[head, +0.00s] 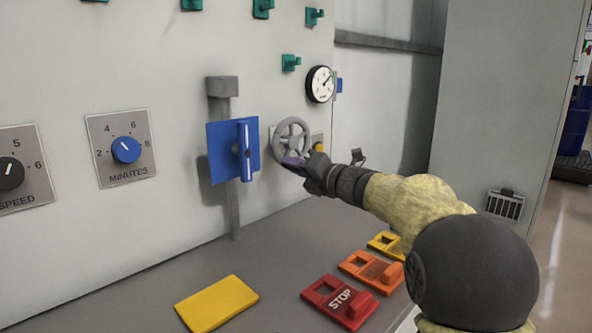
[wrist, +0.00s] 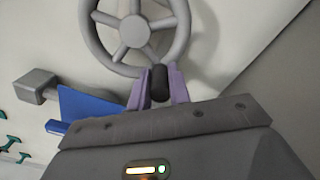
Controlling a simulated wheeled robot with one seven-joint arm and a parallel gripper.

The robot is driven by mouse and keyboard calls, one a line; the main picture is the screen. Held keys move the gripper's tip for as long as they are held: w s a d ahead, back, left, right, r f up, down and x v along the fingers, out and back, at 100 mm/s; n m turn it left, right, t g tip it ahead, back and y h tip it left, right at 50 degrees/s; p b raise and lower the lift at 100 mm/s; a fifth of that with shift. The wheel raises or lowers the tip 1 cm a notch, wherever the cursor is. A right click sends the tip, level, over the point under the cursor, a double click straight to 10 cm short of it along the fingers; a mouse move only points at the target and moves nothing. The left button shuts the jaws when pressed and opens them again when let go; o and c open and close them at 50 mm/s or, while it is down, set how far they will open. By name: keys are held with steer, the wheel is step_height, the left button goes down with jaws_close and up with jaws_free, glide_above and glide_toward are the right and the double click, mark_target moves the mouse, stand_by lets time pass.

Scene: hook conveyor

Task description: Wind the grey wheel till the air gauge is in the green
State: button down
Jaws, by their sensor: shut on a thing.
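The grey wheel (head: 291,140) is a spoked handwheel on the pale wall panel; it also shows at the top of the wrist view (wrist: 134,31). My gripper (head: 294,162) is at the wheel's lower rim. In the wrist view its purple fingers (wrist: 159,86) are shut on the wheel's dark handle knob (wrist: 160,80), one finger on each side. The round white air gauge (head: 320,84) is above and right of the wheel. Its dark needle seems to point up and right; the green zone is too small to make out.
A blue plate with a lever (head: 225,150) is just left of the wheel. A blue MINUTES dial (head: 126,150) is farther left. Green hooks (head: 290,62) are above. Red STOP (head: 340,300), orange (head: 372,270) and yellow (head: 217,303) pieces lie on the grey ledge below.

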steer(key=shift+f, duration=0.15)
steer(key=c, duration=1.3)
jaws_free()
steer(key=shift+d, duration=0.1)
steer(key=p+v, duration=0.2)
steer(key=v, duration=1.5)
steer(key=shift+p, duration=0.3)
steer(key=shift+s+d, duration=0.15)
